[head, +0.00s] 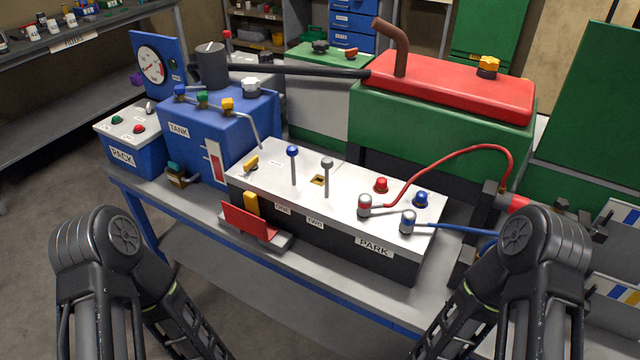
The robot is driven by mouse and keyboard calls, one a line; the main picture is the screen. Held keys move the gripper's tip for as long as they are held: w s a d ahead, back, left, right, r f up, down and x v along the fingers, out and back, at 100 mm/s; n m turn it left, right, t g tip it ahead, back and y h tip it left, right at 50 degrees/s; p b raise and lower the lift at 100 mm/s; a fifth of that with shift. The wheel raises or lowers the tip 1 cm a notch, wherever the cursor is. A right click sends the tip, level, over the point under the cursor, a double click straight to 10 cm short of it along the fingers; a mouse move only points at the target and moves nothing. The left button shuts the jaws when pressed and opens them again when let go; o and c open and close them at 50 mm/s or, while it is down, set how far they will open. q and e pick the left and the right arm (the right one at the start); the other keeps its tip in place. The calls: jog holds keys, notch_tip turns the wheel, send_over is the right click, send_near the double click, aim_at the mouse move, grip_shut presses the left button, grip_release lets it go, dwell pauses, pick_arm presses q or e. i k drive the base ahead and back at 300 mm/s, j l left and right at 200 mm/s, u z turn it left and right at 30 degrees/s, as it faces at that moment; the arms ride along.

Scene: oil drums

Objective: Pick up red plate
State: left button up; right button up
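The red plate (249,222) is a small flat red rectangle at the front left of the control box (398,264) marked PARK. It stands tilted on a small grey ledge (284,241), with a yellow piece (251,205) just behind it. Whether the plate is fixed to the ledge or loose, I cannot tell. Nothing of mine touches it. My two arms show at the lower left and lower right, both bent downward. Both grippers are below the picture's edge, so neither can be seen.
The box's top carries levers, red and blue terminals and cables running right. The blue TANK unit (196,135), PACK box (128,145) and red-green engine (448,100) stand behind and beside it. The blue-edged bench (335,285) has bare surface in front.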

aim_at(249, 221)
jog(key=j+z, duration=0.35)
jog(key=i+j+z, duration=0.1)
jog(key=j+z, duration=0.6)
jog(key=k+j, duration=0.05)
